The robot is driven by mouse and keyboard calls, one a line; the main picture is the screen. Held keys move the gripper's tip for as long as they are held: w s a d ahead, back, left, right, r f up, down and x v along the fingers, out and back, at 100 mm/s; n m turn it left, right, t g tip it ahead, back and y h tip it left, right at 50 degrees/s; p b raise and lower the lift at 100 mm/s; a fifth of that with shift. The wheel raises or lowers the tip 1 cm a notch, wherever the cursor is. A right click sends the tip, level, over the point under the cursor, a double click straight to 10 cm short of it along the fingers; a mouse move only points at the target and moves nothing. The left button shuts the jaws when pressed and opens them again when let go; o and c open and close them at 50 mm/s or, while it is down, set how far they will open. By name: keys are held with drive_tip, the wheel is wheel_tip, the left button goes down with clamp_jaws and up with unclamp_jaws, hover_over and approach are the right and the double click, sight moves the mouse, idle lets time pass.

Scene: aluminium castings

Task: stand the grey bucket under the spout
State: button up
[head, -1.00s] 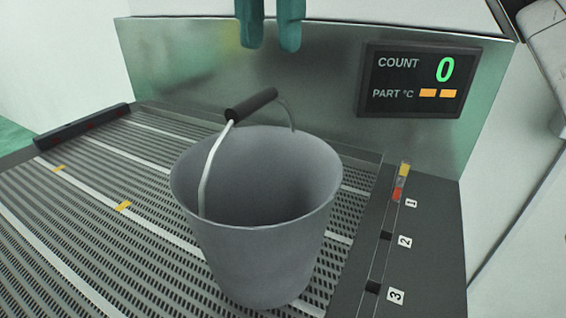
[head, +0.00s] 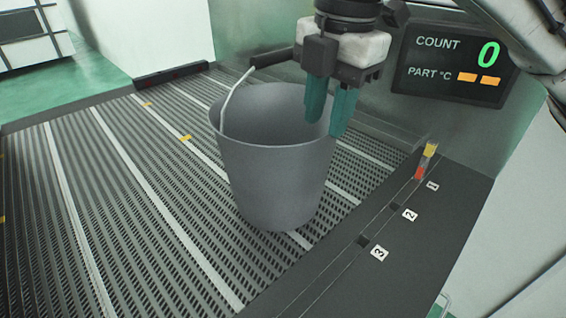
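The grey bucket (head: 275,180) stands upright on the slatted conveyor bed, open at the top, and looks empty in the part I can see. Its wire handle (head: 235,98) is raised above the rim and has a black grip (head: 271,58). The gripper hides part of the right rim and the handle's far end. No spout is recognisable in view.
A display (head: 455,65) reading COUNT 0 is on the metal back panel. A dark side rail (head: 340,262) carries tags 1, 2 and 3 and a red-yellow marker (head: 426,161). The conveyor bed (head: 150,215) is clear left of the bucket. A low dark bar (head: 172,75) lies at its far end.

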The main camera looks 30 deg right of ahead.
sight(318, 163)
drive_tip(key=shift+w+a+f+p, duration=0.1)
drive_tip(key=shift+f+p, duration=0.1)
drive_tip(key=shift+f, duration=1.6)
drive_tip(key=shift+w+a+f+p, duration=0.1)
drive_tip(key=shift+f+p, duration=0.1)
drive_tip(key=shift+f, duration=1.55)
clamp_jaws()
